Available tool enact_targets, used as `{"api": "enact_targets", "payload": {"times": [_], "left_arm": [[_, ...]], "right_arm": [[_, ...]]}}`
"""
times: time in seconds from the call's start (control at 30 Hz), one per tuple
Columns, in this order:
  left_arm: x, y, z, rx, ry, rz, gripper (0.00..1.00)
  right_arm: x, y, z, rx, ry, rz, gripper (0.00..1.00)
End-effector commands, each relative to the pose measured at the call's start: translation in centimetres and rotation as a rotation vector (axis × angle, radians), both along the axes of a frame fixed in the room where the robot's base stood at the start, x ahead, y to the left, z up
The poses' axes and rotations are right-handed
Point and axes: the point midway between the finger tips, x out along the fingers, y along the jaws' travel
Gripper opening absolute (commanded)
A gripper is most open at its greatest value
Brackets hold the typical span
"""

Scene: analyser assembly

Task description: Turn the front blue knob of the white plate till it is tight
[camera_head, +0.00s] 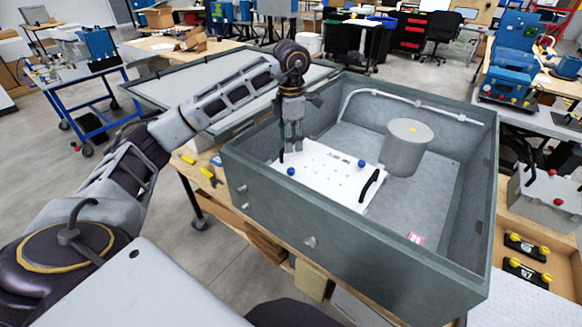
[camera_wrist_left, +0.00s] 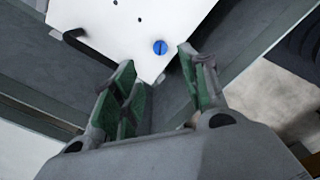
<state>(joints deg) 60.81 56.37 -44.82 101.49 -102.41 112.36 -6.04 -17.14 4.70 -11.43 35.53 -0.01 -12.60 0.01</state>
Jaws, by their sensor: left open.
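The white plate (camera_head: 330,177) lies inside the grey open box, with small dark holes and a black handle (camera_head: 369,185) at its right. It has two blue knobs: one at the near left edge (camera_head: 291,171) and one toward the right (camera_head: 361,163). My left gripper (camera_head: 291,147) points down over the left part of the plate. In the left wrist view, its open fingers (camera_wrist_left: 157,60) have nothing between them. One blue knob (camera_wrist_left: 160,47) with a dark slot shows just beyond the fingertips, near a plate corner. My right gripper is not in view.
The grey box wall (camera_head: 330,240) rises in front of the plate. A grey cylinder (camera_head: 407,150) stands right of the plate, and a white pipe (camera_head: 415,101) runs along the back wall. A second black handle (camera_wrist_left: 85,48) shows in the left wrist view. The box floor at right is mostly clear.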

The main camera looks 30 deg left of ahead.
Motion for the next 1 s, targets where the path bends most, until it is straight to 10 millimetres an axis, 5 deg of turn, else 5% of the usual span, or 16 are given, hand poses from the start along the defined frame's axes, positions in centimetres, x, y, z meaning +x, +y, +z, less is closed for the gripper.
{"api": "enact_targets", "payload": {"times": [0.7, 1.0], "left_arm": [[-0.1, 0.0, -8.7, -0.001, 0.002, -0.001, 0.44], [0.0, 0.0, -10.9, 0.0, 0.001, 0.0, 0.44]], "right_arm": [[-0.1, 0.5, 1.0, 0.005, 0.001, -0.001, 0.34], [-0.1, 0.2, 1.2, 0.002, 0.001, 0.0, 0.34]]}}
